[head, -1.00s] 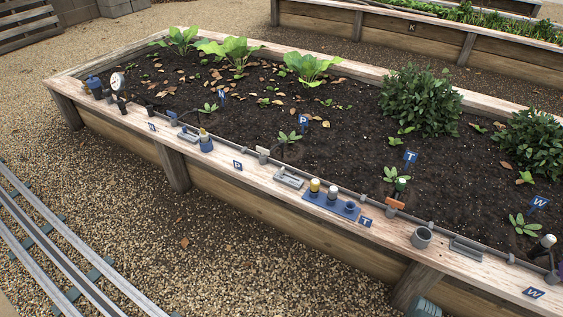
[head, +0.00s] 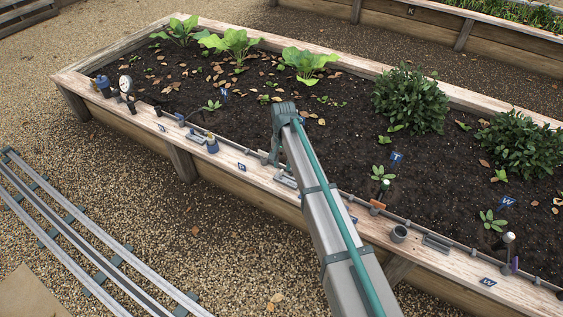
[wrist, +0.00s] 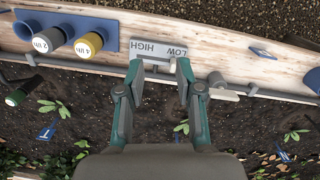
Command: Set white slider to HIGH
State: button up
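A grey slider plate marked HIGH and LOW (wrist: 160,47) lies on the bed's wooden rim in the wrist view. HIGH is on the left there and LOW on the right. My gripper (wrist: 159,68) has its two green-backed fingers apart at the plate's near edge, one by each end. I cannot make out a white knob, or where it stands along the plate. In the head view, my gripper (head: 268,158) is down by the rim, and the plate (head: 286,180) is partly hidden behind my arm.
A blue holder (wrist: 107,40) with caps marked 2 l/h (wrist: 48,40) and 4 l/h (wrist: 89,44) is left of the plate. A grey pipe (wrist: 262,93) runs along the rim. Another slider plate (head: 437,242) is further right on the rim. Seedlings grow in the soil.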

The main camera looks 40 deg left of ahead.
aim_at(282, 170)
jog(key=w+a+m, duration=0.2)
jog(key=w+a, duration=0.2)
jog(key=shift+t, duration=0.3)
jog(key=f, duration=0.3)
jog(key=f+b, duration=0.1)
jog(key=f, duration=0.6)
jog(key=shift+s+d+f, duration=0.1)
jog(key=shift+d+f, duration=0.05)
jog(key=shift+d, duration=0.15)
grip_shut()
